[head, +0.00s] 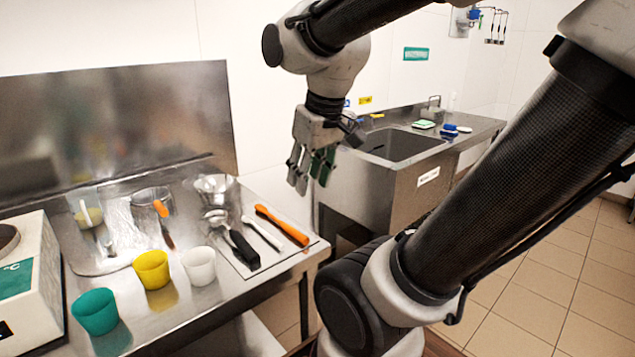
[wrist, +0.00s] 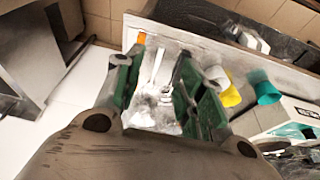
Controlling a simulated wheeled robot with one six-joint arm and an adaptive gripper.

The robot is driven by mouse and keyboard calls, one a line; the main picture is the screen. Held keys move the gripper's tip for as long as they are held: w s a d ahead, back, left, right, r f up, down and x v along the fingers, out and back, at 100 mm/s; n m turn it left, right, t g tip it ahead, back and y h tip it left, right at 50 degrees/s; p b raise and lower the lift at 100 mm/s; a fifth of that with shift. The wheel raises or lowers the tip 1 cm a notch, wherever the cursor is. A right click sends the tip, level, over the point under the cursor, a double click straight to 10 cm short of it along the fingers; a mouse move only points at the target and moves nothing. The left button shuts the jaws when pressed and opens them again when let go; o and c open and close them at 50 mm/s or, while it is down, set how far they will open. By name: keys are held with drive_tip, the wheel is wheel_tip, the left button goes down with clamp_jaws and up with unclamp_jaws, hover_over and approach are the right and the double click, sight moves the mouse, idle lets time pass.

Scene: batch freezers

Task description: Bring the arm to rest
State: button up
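My gripper (head: 311,166) hangs from my bent arm in the head view, fingers pointing down. It is in the air between the steel table (head: 190,320) on the left and the sink unit (head: 375,190) behind it. In the wrist view my gripper's two green-padded fingers (wrist: 160,92) stand apart with nothing held between them. Past the gap lie the utensils on the table, some distance beyond the fingertips.
On the table are a teal cup (head: 95,311), a yellow cup (head: 152,270), a white cup (head: 199,266), a black-handled scoop (head: 243,248), an orange-handled tool (head: 282,226) and a scale (head: 40,290). Tiled floor (head: 520,300) is open at right.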

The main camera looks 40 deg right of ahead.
drive_tip(key=s, duration=0.3)
drive_tip(key=shift+s+a+t, duration=0.25)
drive_tip(key=shift+a+t, duration=0.05)
drive_tip(key=shift+t, duration=0.1)
